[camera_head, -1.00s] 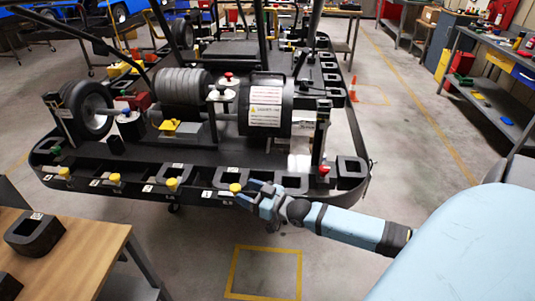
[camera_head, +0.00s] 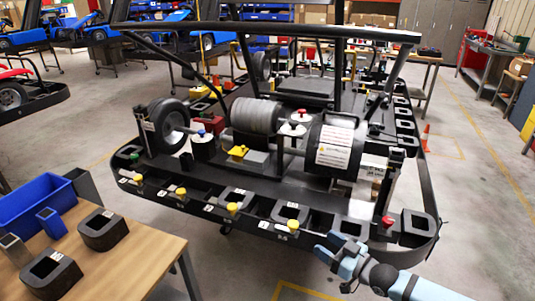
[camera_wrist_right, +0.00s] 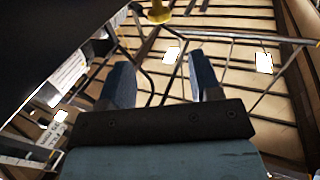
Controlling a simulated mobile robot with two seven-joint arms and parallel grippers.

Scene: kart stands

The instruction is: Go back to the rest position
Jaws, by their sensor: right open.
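My right gripper (camera_head: 338,252) is at the lower right of the head view, beside the front edge of the black kart stand (camera_head: 215,217). In the right wrist view its two blue fingers (camera_wrist_right: 162,82) stand apart with nothing between them. A yellow knob (camera_head: 293,223) on the stand's front edge is close to the fingers, and a yellow knob (camera_wrist_right: 159,11) shows at the top of the wrist view, apart from them. My left gripper is in neither view.
A wooden table (camera_head: 135,253) at the lower left holds black blocks (camera_head: 102,230) and a blue bin (camera_head: 38,205). The stand carries a wheel (camera_head: 168,126) and a large black drum (camera_head: 336,150). Open floor lies to the right, with an orange cone (camera_head: 425,137).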

